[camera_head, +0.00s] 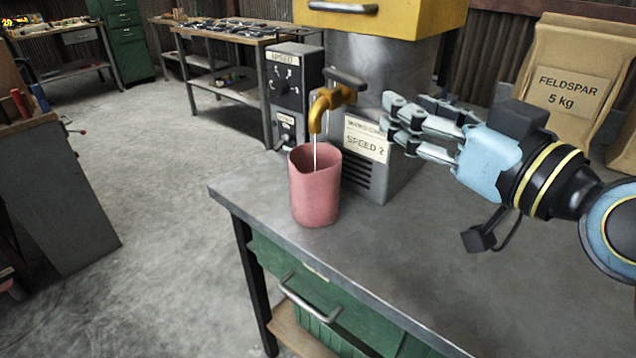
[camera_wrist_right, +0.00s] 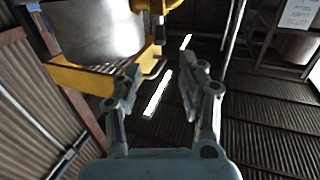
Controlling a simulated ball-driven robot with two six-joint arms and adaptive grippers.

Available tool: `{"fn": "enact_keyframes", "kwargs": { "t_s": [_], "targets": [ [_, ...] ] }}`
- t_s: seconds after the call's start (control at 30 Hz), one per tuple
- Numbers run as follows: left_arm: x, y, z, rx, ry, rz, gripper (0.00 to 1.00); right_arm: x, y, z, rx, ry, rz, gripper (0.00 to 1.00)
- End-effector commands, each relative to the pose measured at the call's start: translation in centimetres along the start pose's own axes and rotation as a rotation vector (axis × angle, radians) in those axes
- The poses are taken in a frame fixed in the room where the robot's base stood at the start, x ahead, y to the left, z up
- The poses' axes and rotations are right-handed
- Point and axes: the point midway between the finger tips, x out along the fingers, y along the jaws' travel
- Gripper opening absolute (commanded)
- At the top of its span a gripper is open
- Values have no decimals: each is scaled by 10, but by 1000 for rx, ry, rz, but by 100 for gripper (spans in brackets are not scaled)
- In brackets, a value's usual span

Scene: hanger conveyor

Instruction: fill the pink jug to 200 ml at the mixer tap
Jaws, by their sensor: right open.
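The pink jug (camera_head: 315,190) stands upright on the metal table top (camera_head: 400,235), under the brass mixer tap (camera_head: 322,105). A thin clear stream (camera_head: 315,150) runs from the spout into the jug. The water level inside is hidden by the jug's wall. The tap's dark lever (camera_head: 345,79) sits above the spout. My right gripper (camera_head: 390,117) is open and empty, right of the tap and in front of the mixer body, apart from the jug. In the right wrist view its two fingers (camera_wrist_right: 157,90) are spread with nothing between them. My left gripper is not in view.
The mixer has a yellow upper part (camera_head: 400,18) and a "SPEED 2" label (camera_head: 365,138). A speed control box (camera_head: 295,90) stands left of the tap. A feldspar bag (camera_head: 575,85) stands at the back right. The table's front-left surface is clear.

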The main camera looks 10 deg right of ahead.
Motion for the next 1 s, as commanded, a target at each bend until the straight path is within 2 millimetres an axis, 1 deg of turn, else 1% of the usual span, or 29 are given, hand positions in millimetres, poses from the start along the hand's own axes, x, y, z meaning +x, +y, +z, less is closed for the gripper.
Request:
{"fn": "enact_keyframes", "kwargs": {
  "t_s": [0.23,0.37,0.47,0.57,0.8,0.9,1.0],
  "targets": [
    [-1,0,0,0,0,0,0,0,0,0,0,0,0,40],
    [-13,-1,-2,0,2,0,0,12,1,-4,3,1,-6,40],
    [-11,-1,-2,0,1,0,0,16,1,-1,1,0,-6,40],
    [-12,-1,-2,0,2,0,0,28,2,-1,2,2,-4,40],
    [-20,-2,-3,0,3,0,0,76,1,-2,3,2,-5,40],
    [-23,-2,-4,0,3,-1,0,94,0,-3,2,2,-6,40],
    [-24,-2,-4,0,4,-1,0,108,1,-1,1,0,-6,40]
  ]
}}
